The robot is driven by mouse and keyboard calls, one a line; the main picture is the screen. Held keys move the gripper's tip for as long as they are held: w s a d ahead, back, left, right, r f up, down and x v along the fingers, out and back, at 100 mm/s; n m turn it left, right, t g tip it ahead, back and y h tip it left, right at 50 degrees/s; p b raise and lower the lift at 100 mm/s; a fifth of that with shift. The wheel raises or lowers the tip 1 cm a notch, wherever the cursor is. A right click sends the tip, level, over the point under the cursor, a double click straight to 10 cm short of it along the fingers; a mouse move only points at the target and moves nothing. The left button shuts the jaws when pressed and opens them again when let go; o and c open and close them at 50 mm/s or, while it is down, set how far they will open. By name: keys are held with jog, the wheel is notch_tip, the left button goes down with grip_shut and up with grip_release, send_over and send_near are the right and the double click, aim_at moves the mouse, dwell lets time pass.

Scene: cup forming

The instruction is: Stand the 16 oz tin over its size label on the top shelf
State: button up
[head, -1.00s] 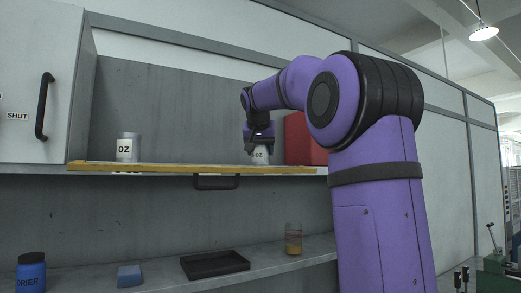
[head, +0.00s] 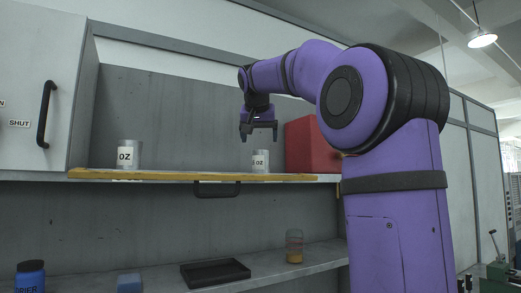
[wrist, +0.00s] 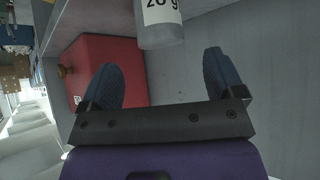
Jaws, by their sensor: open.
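Two pale grey tins with white labels stand upright on the top shelf (head: 200,176). The left tin (head: 127,155) shows "OZ" with its number unclear. The right tin (head: 260,161) stands near the red box; its number is too small to read in the head view. My gripper (head: 258,136) is open and empty just above the right tin, apart from it. In the wrist view a tin (wrist: 160,34) shows at the top, beyond the spread fingertips; its label is cut off and seems to begin with 20. Size labels on the shelf are not readable.
A red box (head: 308,145) stands at the shelf's right end, close to the right tin. The shelf between the tins is clear. Below are a black tray (head: 215,272), a glass jar (head: 294,246), a blue block (head: 129,283) and a blue bottle (head: 30,277).

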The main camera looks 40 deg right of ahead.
jog(key=shift+v, duration=2)
